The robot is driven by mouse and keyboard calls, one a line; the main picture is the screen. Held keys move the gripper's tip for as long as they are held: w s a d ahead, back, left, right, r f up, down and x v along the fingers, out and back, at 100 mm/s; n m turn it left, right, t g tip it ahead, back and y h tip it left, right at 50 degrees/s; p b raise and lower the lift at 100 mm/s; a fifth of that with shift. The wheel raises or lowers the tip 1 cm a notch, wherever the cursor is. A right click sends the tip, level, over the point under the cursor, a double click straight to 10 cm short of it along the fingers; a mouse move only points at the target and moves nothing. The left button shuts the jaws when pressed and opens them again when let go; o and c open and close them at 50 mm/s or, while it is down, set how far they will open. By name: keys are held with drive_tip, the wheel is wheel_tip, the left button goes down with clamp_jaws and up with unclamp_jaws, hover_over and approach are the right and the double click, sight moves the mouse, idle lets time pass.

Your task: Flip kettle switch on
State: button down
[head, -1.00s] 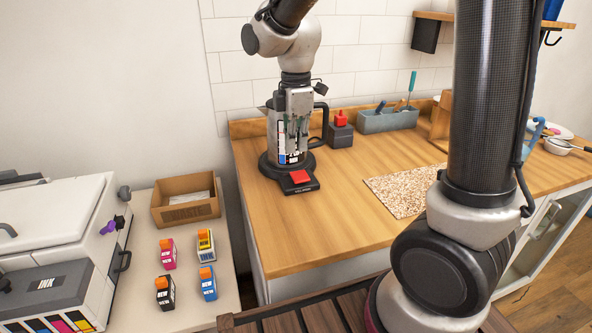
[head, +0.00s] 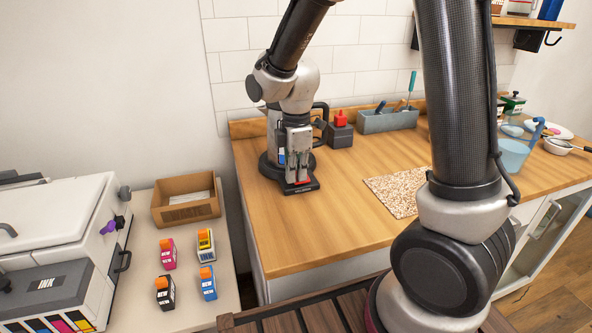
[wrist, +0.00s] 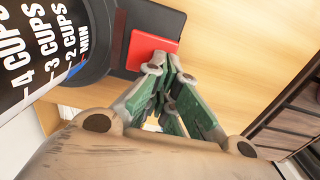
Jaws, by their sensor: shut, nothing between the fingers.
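The kettle (head: 271,135) stands on its round black base at the back left of the wooden counter, mostly hidden behind my arm. In the wrist view its side (wrist: 42,45) shows cup markings. The red switch (wrist: 152,48) sits on a black plate that juts from the base. In the head view only a sliver of the red shows below the fingers. My gripper (head: 299,180) points down, shut and empty, with its fingertips (wrist: 165,65) at the near edge of the red switch. I cannot tell whether they touch it.
A dark box with a red top (head: 341,130) and a grey tool caddy (head: 388,121) stand along the back wall. A speckled mat (head: 397,191) lies to the right. The counter's front middle is clear. A printer (head: 55,235) and several ink cartridges are at left.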

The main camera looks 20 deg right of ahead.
idle(0.4)
drive_tip(key=shift+r, duration=0.6)
drive_tip(key=shift+s+r, duration=0.1)
drive_tip(key=shift+r, duration=0.45)
drive_tip(key=s+r, duration=0.3)
drive_tip(key=r, duration=0.9)
drive_tip(key=shift+r, duration=0.25)
